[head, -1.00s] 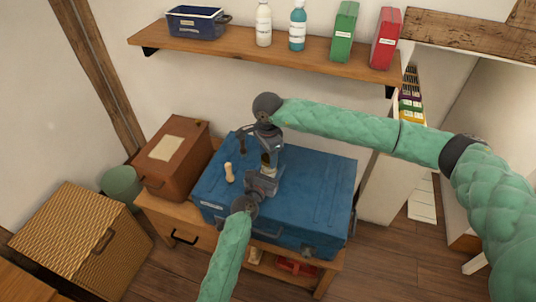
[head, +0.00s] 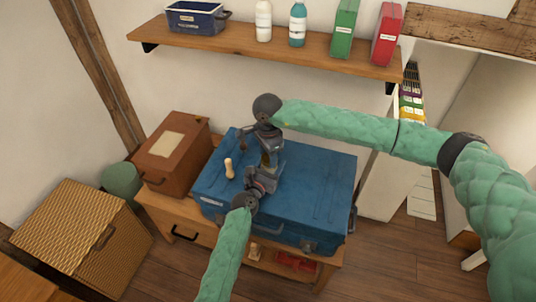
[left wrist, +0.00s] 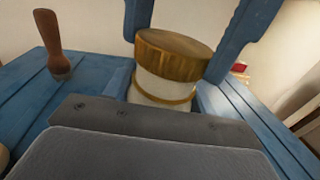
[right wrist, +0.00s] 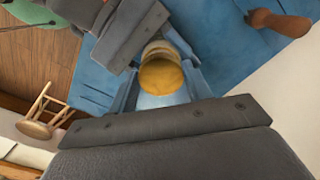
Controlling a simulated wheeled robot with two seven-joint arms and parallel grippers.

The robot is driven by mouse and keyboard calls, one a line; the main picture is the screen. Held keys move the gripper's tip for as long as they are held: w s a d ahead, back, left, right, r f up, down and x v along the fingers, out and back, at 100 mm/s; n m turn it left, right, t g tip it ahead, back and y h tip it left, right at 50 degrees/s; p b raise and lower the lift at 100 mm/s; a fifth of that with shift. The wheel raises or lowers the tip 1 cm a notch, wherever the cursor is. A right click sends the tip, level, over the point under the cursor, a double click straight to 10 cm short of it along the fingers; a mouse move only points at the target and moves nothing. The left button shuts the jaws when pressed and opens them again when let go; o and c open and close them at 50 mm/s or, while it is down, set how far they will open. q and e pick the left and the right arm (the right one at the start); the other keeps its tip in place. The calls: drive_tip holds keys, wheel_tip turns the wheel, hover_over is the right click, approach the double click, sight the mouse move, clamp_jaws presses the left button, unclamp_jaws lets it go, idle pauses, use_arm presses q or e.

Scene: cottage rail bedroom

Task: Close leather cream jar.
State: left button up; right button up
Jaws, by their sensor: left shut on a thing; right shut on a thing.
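The leather cream jar (left wrist: 166,88) has a white body with a gold band. Its round gold lid (left wrist: 175,50) is on top in the left wrist view. The lid's gold top also shows in the right wrist view (right wrist: 160,77). My left gripper (head: 259,184) is shut on the jar, with blue fingers either side of it in the left wrist view. My right gripper (head: 269,162) is close above it, shut on the lid. Both are over the blue trunk (head: 320,190). The jar is hidden between the grippers in the head view. I cannot tell whether the lid is fully seated.
A pale wooden peg-like item (head: 229,168) and a dark brown-handled item (right wrist: 280,22) stand on the trunk. A brown box (head: 175,160) is to its left, with a wicker chest (head: 80,235) beyond. A shelf (head: 280,48) with bottles and boxes is above. The trunk's right side is clear.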

drive_tip(key=shift+f, duration=0.5)
